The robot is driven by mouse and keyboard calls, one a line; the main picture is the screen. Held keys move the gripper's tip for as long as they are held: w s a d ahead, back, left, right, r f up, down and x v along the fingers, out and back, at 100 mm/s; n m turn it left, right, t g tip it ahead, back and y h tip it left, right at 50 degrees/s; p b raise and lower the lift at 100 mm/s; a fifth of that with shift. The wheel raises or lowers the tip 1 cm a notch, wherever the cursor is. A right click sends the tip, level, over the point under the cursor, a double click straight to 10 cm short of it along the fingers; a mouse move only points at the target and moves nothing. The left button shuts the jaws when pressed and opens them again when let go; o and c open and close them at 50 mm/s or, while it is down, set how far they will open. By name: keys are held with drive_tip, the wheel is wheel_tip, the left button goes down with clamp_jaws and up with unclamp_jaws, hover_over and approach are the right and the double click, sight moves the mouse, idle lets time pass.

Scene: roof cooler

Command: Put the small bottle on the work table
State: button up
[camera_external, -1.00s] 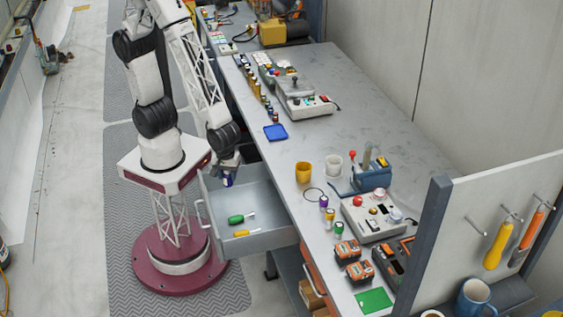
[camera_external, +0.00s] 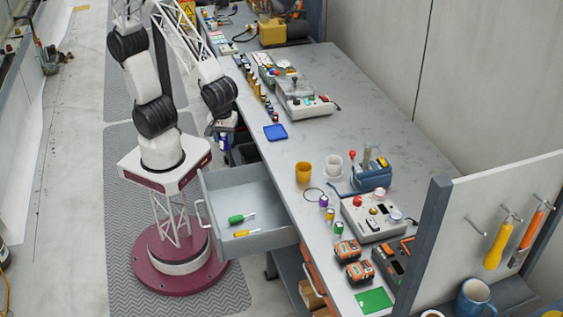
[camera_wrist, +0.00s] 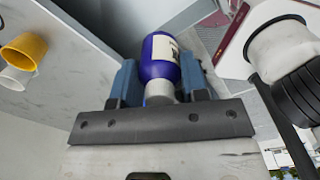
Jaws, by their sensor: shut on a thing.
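My gripper (camera_wrist: 160,85) is shut on a small blue bottle (camera_wrist: 158,60) with a white label and a pale neck, held between its two blue-grey fingers. In the external view the bottle (camera_external: 224,141) hangs below my gripper (camera_external: 222,128), above and behind the open drawer, beside the table's left edge. The work table (camera_external: 345,120) is a long grey top. The bottle is in the air, apart from the table top.
The open drawer (camera_external: 262,243) holds a green and a yellow screwdriver. On the table are a blue tray (camera_external: 275,132), a row of small bottles, a yellow cup (camera_external: 304,172), a white cup (camera_external: 333,165) and control boxes. The table's middle is clear.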

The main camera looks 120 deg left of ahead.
wheel_tip(320, 180, up, 4)
drive_tip(key=shift+w+a+r, duration=0.1)
drive_tip(key=shift+w, duration=0.05)
drive_tip(key=w+a+r+n, duration=0.1)
drive_tip(key=w+a+n, duration=0.1)
drive_tip(key=w+a, duration=1.1)
drive_tip(key=w+a+r+n, duration=0.25)
drive_tip(key=w+a, duration=0.65)
drive_tip(key=a, duration=0.8)
drive_tip(key=s+a+f+n, duration=0.1)
drive_tip(key=a+f+n, duration=0.1)
drive_tip(key=a, duration=1.8)
drive_tip(key=a+f+n, duration=0.2)
drive_tip(key=a+n, duration=0.1)
drive_tip(key=a, duration=1.7)
drive_tip(key=shift+m, duration=0.25)
wheel_tip(320, 180, down, 5)
drive_tip(key=shift+r, duration=0.15)
drive_tip(key=shift+f, duration=2.5)
